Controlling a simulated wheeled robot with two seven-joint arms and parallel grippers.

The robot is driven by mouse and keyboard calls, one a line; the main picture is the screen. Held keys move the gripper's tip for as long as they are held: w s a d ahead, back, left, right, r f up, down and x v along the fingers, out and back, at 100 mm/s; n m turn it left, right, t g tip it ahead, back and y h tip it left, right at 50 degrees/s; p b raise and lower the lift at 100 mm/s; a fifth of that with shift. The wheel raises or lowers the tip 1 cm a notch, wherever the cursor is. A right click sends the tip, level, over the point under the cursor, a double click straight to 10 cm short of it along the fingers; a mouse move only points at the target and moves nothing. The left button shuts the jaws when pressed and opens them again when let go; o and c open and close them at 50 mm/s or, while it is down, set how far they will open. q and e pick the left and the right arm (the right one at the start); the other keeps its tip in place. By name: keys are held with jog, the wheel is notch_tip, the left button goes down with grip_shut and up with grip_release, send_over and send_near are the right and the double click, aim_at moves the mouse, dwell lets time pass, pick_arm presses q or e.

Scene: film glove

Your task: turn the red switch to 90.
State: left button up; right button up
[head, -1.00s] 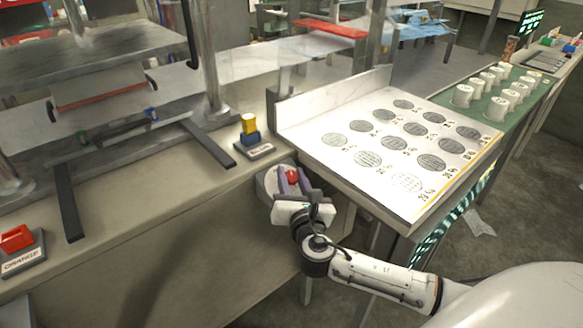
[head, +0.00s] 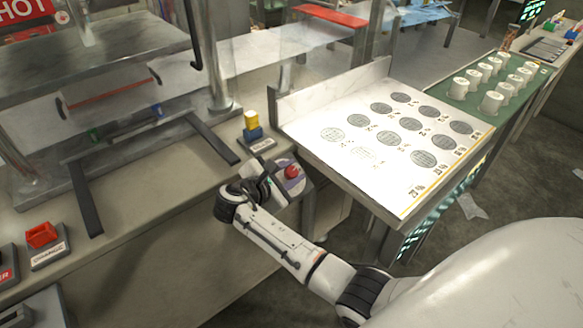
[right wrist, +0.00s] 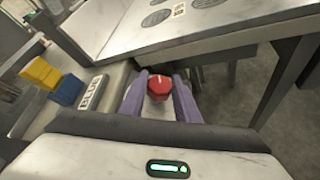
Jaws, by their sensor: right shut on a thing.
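The red switch (head: 292,171) is a round red knob on a pale base at the counter's front edge. In the right wrist view the knob (right wrist: 159,88) sits between the two purple fingers and has a small white mark on top. Part of the base is hidden behind the fingers. Any number scale around the knob cannot be read. My left gripper is not in view.
A yellow-and-blue switch (head: 252,127) stands close behind on the counter. The tilted white panel with grey discs (head: 400,130) is right beside the red switch. A metal press frame (head: 90,70) stands at left.

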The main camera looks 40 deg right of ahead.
jog(key=shift+m+g+y, duration=0.3)
jog(key=shift+m+g, duration=1.2)
jog(key=shift+g, duration=0.1)
jog(key=o, duration=1)
jog(key=shift+d, duration=0.1)
jog(key=shift+o, duration=0.2)
jog(key=v, duration=1)
jog(key=shift+r, duration=0.2)
